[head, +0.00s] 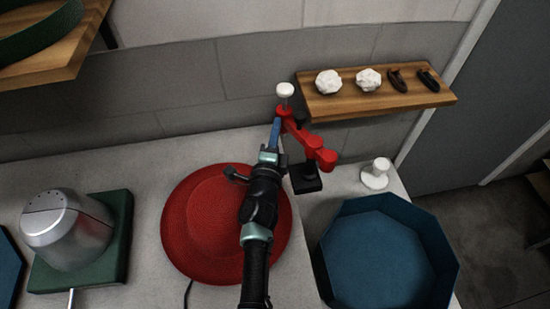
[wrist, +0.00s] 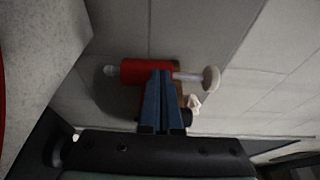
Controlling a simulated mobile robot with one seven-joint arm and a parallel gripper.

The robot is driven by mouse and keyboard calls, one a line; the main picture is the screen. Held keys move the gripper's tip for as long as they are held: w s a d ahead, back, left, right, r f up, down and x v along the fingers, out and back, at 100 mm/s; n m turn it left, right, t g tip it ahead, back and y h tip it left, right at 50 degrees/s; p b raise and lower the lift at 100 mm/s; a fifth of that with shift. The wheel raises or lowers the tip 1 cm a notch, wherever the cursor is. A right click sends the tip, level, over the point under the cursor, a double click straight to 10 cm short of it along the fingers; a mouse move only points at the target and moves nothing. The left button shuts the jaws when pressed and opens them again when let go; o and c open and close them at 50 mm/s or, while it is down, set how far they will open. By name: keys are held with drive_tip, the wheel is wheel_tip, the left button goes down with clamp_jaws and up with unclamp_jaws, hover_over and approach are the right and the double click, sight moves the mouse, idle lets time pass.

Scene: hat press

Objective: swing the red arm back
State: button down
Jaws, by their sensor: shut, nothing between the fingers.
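The red arm (head: 305,135) is a jointed red bar on a black post with a black base (head: 306,181). It slants from a far-left end, topped by a white knob (head: 285,90), to a near-right end beside the post. My gripper (head: 276,122) has its blue fingertips at the arm's far-left end, below the knob. In the wrist view the shut blue fingers (wrist: 162,74) overlap a red cylinder of the arm (wrist: 135,71), with the white knob (wrist: 211,79) to their right. I cannot tell whether they touch it. Nothing shows between the fingers.
A red hat (head: 185,225) lies under my arm. A silver dome on a green base (head: 120,240) stands left. A blue octagonal tray (head: 385,255) and a white knobbed piece (head: 376,173) are at right. A wooden shelf (head: 430,99) with small items is close behind the red arm.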

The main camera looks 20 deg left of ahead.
drive_tip(key=shift+w+r, duration=0.1)
drive_tip(key=shift+r, duration=0.05)
idle(0.4)
wheel_tip(320, 180, up, 10)
drive_tip(key=p, duration=0.8)
drive_tip(key=s+d+r+n+t+y, duration=0.1)
drive_tip(key=d+r+n+t, duration=0.15)
drive_tip(key=r, duration=0.85)
drive_tip(key=d+r+n+t+y, duration=0.1)
drive_tip(key=r+n, duration=0.3)
drive_tip(key=r, duration=0.7)
drive_tip(key=s+d+r+n+t+y, duration=0.15)
drive_tip(key=r+n, duration=0.25)
drive_tip(key=r, duration=0.7)
drive_tip(key=s+d+r+n+t+h, duration=0.2)
drive_tip(key=s+d+r, duration=0.4)
drive_tip(key=s+r, duration=0.3)
drive_tip(key=s+d+r+n+t+h, duration=0.2)
drive_tip(key=s+d+r+h, duration=0.3)
drive_tip(key=s+r, duration=0.4)
wheel_tip(320, 180, up, 4)
drive_tip(key=shift+d+f+n+t, duration=0.2)
drive_tip(key=shift+d+n+t, duration=0.2)
drive_tip(key=shift+d+n, duration=0.3)
